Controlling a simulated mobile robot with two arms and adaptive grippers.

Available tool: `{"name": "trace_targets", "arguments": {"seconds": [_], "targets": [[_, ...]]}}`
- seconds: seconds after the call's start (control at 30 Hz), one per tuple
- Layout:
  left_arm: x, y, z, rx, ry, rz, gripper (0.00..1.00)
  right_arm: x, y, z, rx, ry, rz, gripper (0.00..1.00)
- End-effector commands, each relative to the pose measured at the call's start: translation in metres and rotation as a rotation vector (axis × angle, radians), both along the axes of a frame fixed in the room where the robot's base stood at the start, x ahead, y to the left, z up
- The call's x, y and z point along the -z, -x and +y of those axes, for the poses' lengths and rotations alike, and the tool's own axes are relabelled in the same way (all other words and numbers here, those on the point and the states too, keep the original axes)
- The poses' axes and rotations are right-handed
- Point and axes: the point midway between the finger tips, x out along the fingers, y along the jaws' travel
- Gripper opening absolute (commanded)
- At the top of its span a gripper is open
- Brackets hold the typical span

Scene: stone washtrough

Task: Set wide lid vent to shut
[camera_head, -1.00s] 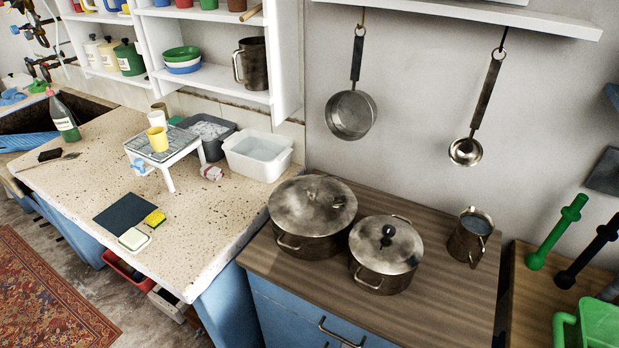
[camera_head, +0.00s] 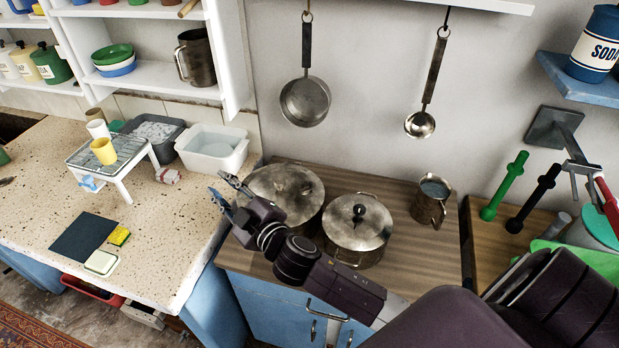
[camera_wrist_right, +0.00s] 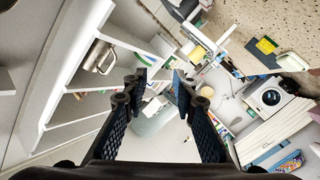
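The wide lid (camera_head: 284,188) is a worn steel disc on the wide pot (camera_head: 304,220) at the back left of the wooden stove top. A small vent piece is too small to make out clearly, so I cannot tell its setting. My right gripper (camera_head: 218,187) is open and empty, left of the wide pot and above the counter's edge. Its forearm passes in front of the pot's lower left side. In the right wrist view, the two fingers (camera_wrist_right: 160,78) stand apart with nothing gripped, and neither pot can be made out. My left gripper is not in view.
A narrower pot with a black-knobbed lid (camera_head: 358,219) stands right of the wide pot. A metal mug (camera_head: 430,201) stands further right. A pan (camera_head: 305,101) and ladle (camera_head: 420,124) hang behind. A white tub (camera_head: 212,148) sits on the speckled counter (camera_head: 176,232).

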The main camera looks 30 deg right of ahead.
Motion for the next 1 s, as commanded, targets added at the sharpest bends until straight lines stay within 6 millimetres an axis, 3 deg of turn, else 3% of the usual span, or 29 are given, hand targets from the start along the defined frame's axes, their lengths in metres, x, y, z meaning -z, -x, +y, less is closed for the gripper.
{"name": "trace_targets", "arguments": {"seconds": [0.03, 0.1, 0.23, 0.4, 0.53, 0.67, 0.77, 0.87, 1.0], "targets": [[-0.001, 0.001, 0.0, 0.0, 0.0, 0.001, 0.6, -0.024, -0.013, 0.018, -0.075, 0.055, -0.091, 0.25], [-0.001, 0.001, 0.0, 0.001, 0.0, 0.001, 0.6, -0.051, -0.022, 0.046, -0.194, 0.136, -0.206, 0.25], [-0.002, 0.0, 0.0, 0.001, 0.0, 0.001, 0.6, -0.077, -0.024, 0.097, -0.432, 0.308, -0.367, 0.25], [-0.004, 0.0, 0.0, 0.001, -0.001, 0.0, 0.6, -0.065, -0.016, 0.139, -0.758, 0.575, -0.457, 0.25], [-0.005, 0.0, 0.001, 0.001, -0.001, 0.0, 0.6, -0.028, -0.012, 0.135, -0.996, 0.803, -0.415, 0.25], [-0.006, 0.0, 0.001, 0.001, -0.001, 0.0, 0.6, 0.015, -0.015, 0.093, -1.197, 1.033, -0.267, 0.25], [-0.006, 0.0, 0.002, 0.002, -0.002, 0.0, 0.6, 0.041, -0.019, 0.034, -1.315, 1.198, -0.08, 0.25], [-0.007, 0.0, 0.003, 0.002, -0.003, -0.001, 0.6, 0.053, -0.022, -0.042, -1.387, 1.335, 0.161, 0.25], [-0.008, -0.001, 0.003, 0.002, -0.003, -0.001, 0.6, 0.046, -0.015, -0.145, -1.415, 1.443, 0.504, 0.25]]}}
